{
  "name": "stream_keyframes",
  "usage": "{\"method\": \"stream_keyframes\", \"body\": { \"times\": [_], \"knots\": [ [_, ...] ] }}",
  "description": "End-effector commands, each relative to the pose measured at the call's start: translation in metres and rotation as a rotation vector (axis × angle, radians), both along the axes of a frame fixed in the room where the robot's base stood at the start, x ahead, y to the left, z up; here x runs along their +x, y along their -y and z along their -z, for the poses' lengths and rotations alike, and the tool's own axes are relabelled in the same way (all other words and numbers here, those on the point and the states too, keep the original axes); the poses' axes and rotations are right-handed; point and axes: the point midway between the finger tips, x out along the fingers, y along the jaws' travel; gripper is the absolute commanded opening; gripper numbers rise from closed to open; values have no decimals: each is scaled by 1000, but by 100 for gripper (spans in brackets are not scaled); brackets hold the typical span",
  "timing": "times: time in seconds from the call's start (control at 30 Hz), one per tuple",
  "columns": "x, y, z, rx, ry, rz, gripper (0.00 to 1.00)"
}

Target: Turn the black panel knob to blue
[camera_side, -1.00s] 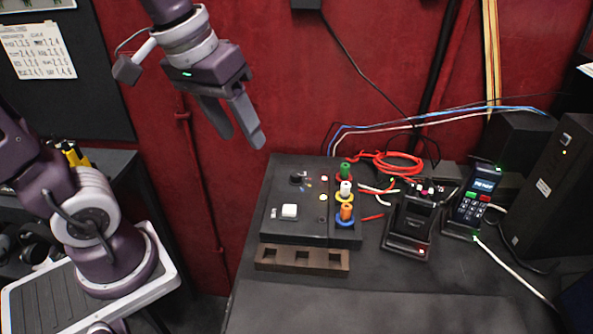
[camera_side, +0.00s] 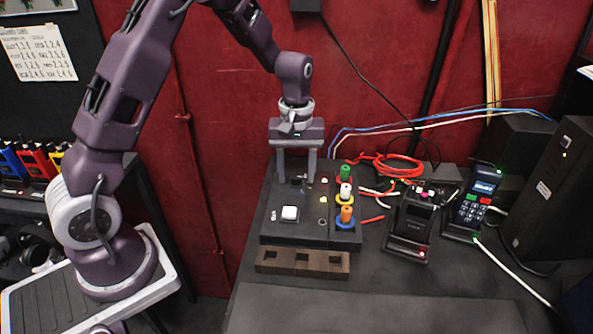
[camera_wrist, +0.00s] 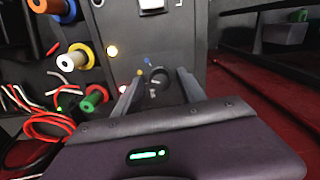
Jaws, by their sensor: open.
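The black panel (camera_side: 300,228) lies on the dark table. Its round black knob (camera_wrist: 157,78) shows between my fingers in the wrist view, with a blue dot (camera_wrist: 148,61) and an orange-yellow dot (camera_wrist: 140,72) beside it. A small pale mark shows on the knob; which dot it points to is unclear. In the side view the knob (camera_side: 297,178) is small and partly hidden. My gripper (camera_side: 296,182) points down over the panel's back left part, fingers open on either side of the knob; it also shows in the wrist view (camera_wrist: 159,82). I cannot tell whether the fingers touch it.
A white button (camera_side: 289,213) sits on the panel's front. Green (camera_side: 345,172), white (camera_side: 346,190) and orange (camera_side: 347,213) pegs stand along its right side. A brown slotted block (camera_side: 302,262) lies in front. Red cable (camera_side: 390,163), a black docked device (camera_side: 409,226) and a keypad handset (camera_side: 474,204) stand right.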

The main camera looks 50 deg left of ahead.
Motion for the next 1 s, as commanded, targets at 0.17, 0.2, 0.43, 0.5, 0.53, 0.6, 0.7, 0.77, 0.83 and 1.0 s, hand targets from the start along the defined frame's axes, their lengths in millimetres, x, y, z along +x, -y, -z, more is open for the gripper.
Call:
{"method": "stream_keyframes", "body": {
  "times": [0.17, 0.2, 0.43, 0.5, 0.53, 0.6, 0.7, 0.77, 0.83, 1.0],
  "knots": [
    [0, 0, 0, 0, 0, 0, 46],
    [0, 0, 0, 0, 0, 1, 39],
    [0, 0, -1, 0, 0, 1, 0],
    [0, 0, -1, 0, 0, 1, 0],
    [0, 0, -1, 0, 0, 2, 0],
    [0, 0, -1, -1, 1, 6, 0],
    [0, 0, -1, -1, 1, 26, 0],
    [0, 0, -1, -1, 1, 48, 0],
    [0, 0, -1, 0, 0, 83, 0],
    [0, 0, -1, -1, 1, 205, 0]
  ]
}}
